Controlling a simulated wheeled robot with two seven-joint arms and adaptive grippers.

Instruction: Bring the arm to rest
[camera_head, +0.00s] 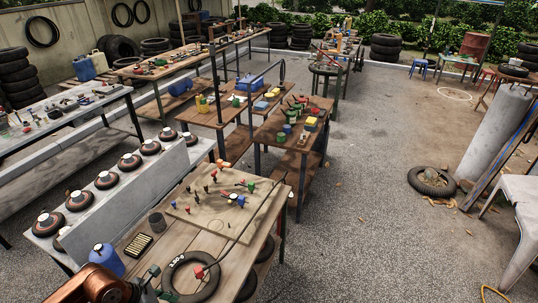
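My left arm, copper coloured, comes in at the bottom left edge. Its dark gripper (150,286) is just left of a black tyre (190,277) lying on the near wooden bench (228,246). The gripper is small and partly cut off by the bottom edge, so I cannot tell whether its fingers are open or shut. A red fitting (200,271) on a thin dark hose (241,229) lies over the tyre, to the right of the gripper. My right arm and gripper are not in view.
A board (222,205) with coloured fittings lies on the bench, behind the tyre. A dark cup (156,221), a slotted box (138,245) and a blue jug (107,259) stand left of it. A grey panel (130,200) rises at the left. Open gravel (370,245) lies right.

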